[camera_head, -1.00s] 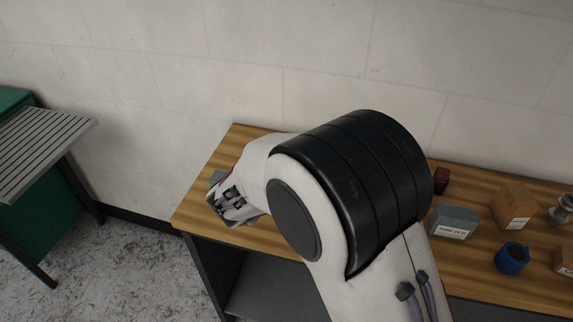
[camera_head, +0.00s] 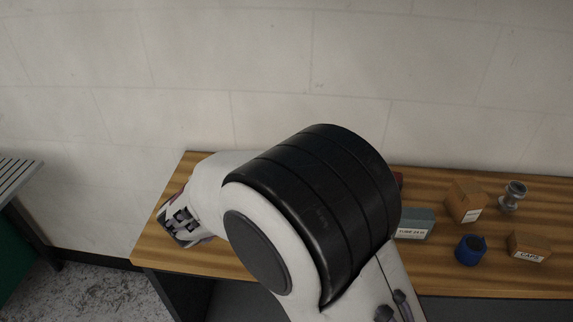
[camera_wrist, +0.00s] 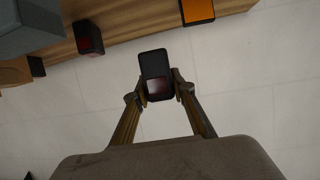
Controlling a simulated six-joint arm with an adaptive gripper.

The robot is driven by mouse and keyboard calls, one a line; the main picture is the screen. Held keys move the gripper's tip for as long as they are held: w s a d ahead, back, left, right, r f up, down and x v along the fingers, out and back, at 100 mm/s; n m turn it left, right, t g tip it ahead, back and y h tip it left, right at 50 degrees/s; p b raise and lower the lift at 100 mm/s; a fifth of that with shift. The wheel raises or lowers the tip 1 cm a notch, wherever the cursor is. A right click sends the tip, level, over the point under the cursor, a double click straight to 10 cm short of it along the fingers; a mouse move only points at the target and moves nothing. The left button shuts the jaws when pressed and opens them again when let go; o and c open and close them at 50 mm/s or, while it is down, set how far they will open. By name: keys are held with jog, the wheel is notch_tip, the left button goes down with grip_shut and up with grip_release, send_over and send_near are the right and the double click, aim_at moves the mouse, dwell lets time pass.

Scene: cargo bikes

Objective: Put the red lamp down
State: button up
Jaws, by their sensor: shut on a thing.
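My gripper (camera_wrist: 160,88) is shut on a small black-cased lamp (camera_wrist: 153,64) with a dull reddish lens in the wrist view. The lamp sits between the two fingertips, with pale wall tiles behind it. I cannot tell its height above the bench. In the head view my arm covers much of the wooden bench (camera_head: 215,258), and the fingers and the held lamp are not clearly seen there. A second black-cased thing with a dark red face (camera_wrist: 88,38) rests on the bench in the wrist view.
Right of my arm stand a grey box (camera_head: 415,222), a brown carton (camera_head: 464,200), a metal part (camera_head: 513,196), a blue cup-like part (camera_head: 470,250) and a small carton (camera_head: 529,246). An orange-faced item (camera_wrist: 198,10) is at the wrist view's top. The wall runs behind the bench.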

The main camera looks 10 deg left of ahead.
jog(key=shift+d, duration=0.1)
